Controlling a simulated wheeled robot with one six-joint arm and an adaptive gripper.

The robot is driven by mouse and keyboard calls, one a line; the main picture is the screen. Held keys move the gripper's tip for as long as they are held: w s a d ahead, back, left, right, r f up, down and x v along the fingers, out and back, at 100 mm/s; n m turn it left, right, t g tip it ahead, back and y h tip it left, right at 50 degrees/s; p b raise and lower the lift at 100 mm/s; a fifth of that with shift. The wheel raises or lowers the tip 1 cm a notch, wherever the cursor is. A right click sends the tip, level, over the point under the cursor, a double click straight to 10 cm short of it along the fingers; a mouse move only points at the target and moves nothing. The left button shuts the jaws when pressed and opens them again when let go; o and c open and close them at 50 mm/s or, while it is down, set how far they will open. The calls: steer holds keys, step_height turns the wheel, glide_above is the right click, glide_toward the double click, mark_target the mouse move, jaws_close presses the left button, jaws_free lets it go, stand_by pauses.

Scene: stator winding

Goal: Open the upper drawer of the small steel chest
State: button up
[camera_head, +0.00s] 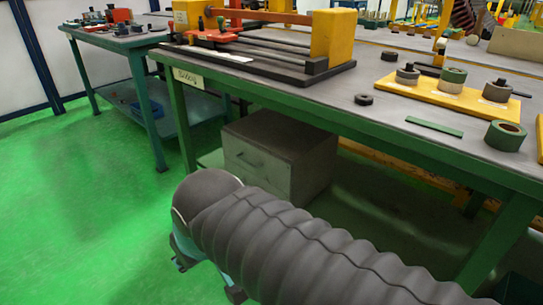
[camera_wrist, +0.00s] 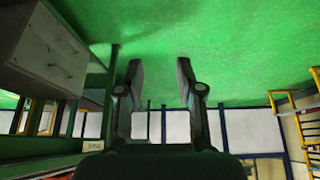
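The small steel chest (camera_head: 285,140) stands on the green floor under the long bench, with a dark top and a pale front. A thin handle shows on its upper drawer (camera_head: 243,158), which looks closed; the lower front is partly hidden behind my arm. The wrist view is turned over, with the floor at the top; there the chest (camera_wrist: 45,45) is at the upper left, with small handles on its pale front. My gripper (camera_wrist: 160,75) is open and empty, its two fingers apart, pointing over bare floor beside the chest and not touching it.
The green-framed bench (camera_head: 430,135) overhangs the chest, and its leg (camera_head: 180,125) stands just left of the chest. A second bench (camera_head: 110,40) is at the upper left. The green floor (camera_head: 85,200) left of the chest is clear.

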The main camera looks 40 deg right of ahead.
steer(key=w+d+f+n+g+h, duration=0.3)
steer(key=w+d+n+g+h, duration=0.15)
steer(key=w+d+n, duration=0.55)
steer(key=w+d+f+n+g+h, duration=0.3)
steer(key=w+d+n+h, duration=0.4)
steer(key=w+d, duration=0.5)
steer(key=n+t+h, duration=0.3)
steer(key=n+h, duration=0.6)
steer(key=n, duration=1.1)
glide_toward(246, 162)
steer(key=x, duration=1)
steer(key=shift+w+d+f, duration=0.15)
steer(key=shift+w+f, duration=0.15)
jaws_close()
